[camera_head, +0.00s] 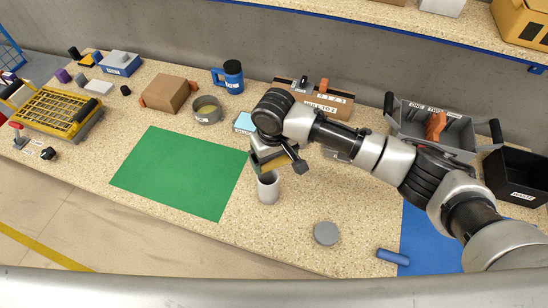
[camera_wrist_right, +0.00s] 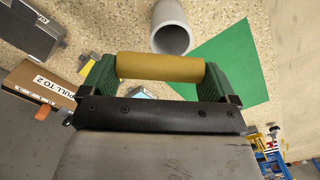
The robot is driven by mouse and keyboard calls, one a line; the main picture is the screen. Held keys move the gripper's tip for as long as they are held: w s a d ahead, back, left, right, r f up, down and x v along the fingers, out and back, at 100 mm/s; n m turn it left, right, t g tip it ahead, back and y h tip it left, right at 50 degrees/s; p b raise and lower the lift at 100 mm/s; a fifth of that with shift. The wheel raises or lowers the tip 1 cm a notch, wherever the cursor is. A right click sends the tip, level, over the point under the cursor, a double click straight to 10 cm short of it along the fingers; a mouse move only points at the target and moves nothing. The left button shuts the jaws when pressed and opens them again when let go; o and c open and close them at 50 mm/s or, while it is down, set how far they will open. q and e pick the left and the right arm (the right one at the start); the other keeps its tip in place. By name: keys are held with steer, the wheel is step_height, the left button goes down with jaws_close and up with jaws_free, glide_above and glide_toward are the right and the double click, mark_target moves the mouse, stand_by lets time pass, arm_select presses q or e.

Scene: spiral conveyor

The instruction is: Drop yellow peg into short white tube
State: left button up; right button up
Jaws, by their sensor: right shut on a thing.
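The yellow peg (camera_wrist_right: 160,67) lies crosswise between the two green-padded fingers of my right gripper (camera_head: 277,165) in the right wrist view. The gripper is shut on it, one finger at each end. The short white tube (camera_head: 268,187) stands upright on the speckled table in the head view, just below the gripper in the picture. Its open mouth also shows in the right wrist view, beyond the peg and apart from it. My left gripper is not in view.
A green mat (camera_head: 182,172) lies left of the tube. A grey disc (camera_head: 326,233) and a blue cylinder (camera_head: 393,257) lie to the right. A round tin (camera_head: 206,110), a blue mug (camera_head: 229,77) and a labelled brown box (camera_head: 320,105) stand behind.

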steer(key=shift+f, duration=0.45)
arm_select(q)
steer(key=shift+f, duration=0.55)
arm_select(e)
steer(key=shift+r, duration=0.1)
steer(key=o, duration=0.7)
arm_select(q)
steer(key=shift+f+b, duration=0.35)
steer(key=shift+b, duration=0.2)
arm_select(e)
step_height(320, 180, up, 11)
